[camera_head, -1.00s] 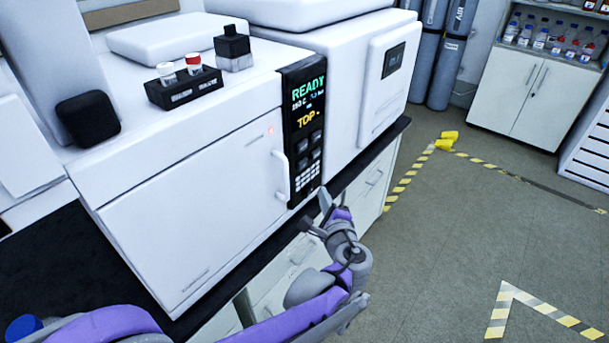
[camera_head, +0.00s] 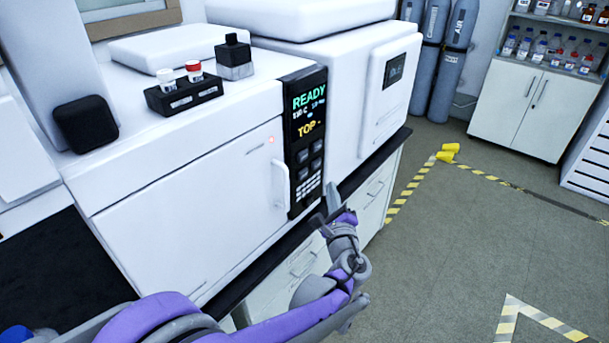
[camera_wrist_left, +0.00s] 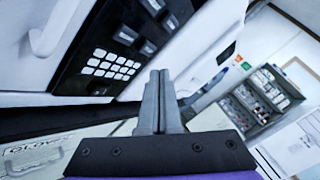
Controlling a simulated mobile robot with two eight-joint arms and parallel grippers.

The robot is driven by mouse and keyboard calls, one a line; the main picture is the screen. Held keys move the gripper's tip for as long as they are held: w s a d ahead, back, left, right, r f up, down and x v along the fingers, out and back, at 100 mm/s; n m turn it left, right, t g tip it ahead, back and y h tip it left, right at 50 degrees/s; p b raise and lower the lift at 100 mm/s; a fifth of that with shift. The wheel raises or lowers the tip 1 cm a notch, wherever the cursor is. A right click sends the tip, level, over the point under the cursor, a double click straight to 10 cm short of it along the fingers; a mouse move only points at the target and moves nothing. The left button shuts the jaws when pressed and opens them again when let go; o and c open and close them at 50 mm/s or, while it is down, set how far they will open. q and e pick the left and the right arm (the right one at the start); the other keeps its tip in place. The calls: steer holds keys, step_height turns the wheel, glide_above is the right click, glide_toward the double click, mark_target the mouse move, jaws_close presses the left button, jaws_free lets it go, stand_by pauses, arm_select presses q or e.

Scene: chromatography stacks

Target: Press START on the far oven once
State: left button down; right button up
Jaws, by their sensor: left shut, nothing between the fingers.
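The oven (camera_head: 180,205) is a large white unit with a vertical handle on its front. Its black control panel (camera_head: 305,130) shows READY and TOP above several grey buttons (camera_head: 310,155) and a white keypad (camera_head: 309,187). My left gripper (camera_head: 328,197) is in front of the panel's lower right edge, apart from the buttons as far as I can tell. In the left wrist view its fingers (camera_wrist_left: 158,85) are shut together and empty, with the keypad and several buttons (camera_wrist_left: 135,38) to their upper left. Button labels are too small to read. My right gripper is not in view.
A black rack (camera_head: 184,95) with two capped vials and a dark-capped bottle (camera_head: 234,55) stand on the oven's top. A second white unit (camera_head: 370,100) stands to the right. Open floor (camera_head: 450,230) with striped tape lies at the right.

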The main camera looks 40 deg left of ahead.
mark_target(308, 171)
arm_select(q)
steer(key=shift+w+a, duration=0.15)
steer(key=shift+a, duration=1.25)
steer(key=shift+w+a, duration=0.1)
steer(key=shift+a, duration=1.3)
steer(key=shift+a, duration=0.4)
steer(key=shift+a, duration=0.45)
stand_by(0.4)
steer(key=shift+d, duration=0.9)
steer(key=d, duration=0.5)
steer(key=shift+s, duration=0.2)
